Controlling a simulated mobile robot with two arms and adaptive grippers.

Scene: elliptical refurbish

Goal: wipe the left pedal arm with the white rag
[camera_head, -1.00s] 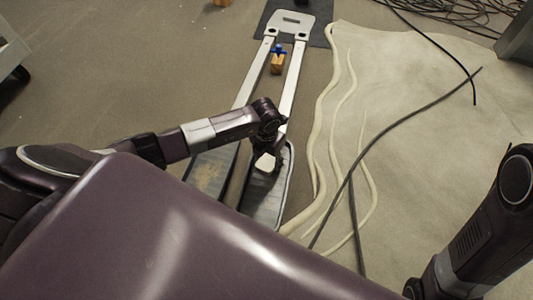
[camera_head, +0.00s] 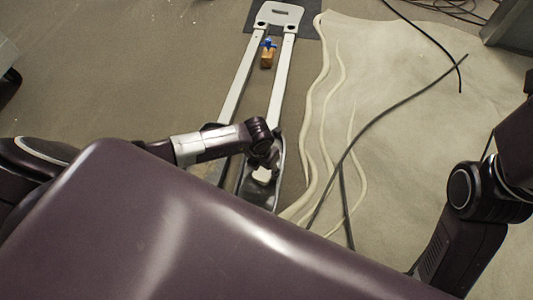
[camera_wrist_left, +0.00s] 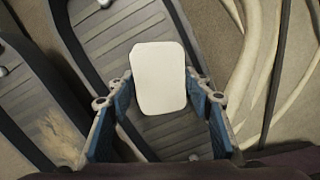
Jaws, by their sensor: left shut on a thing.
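My left gripper (camera_head: 262,171) is shut on the white rag (camera_head: 262,177), which shows as a flat, rounded white pad between the blue-lined fingers (camera_wrist_left: 160,110) in the left wrist view. It is over the dark ribbed pedal on the picture's right (camera_wrist_left: 125,30); contact is unclear. Two long pale pedal arms run from a shared bracket (camera_head: 279,13): the left pedal arm (camera_head: 242,79) and the right one (camera_head: 282,82). The left pedal (camera_wrist_left: 50,105) has a tan stain and is mostly hidden by my arm in the head view. My right gripper is out of view.
A small orange-brown block with a blue top (camera_head: 267,56) lies between the pedal arms. A pale sheet (camera_head: 400,130) with pale strands covers the floor at right, with a dark cable (camera_head: 385,119) across it. Floor at left is clear.

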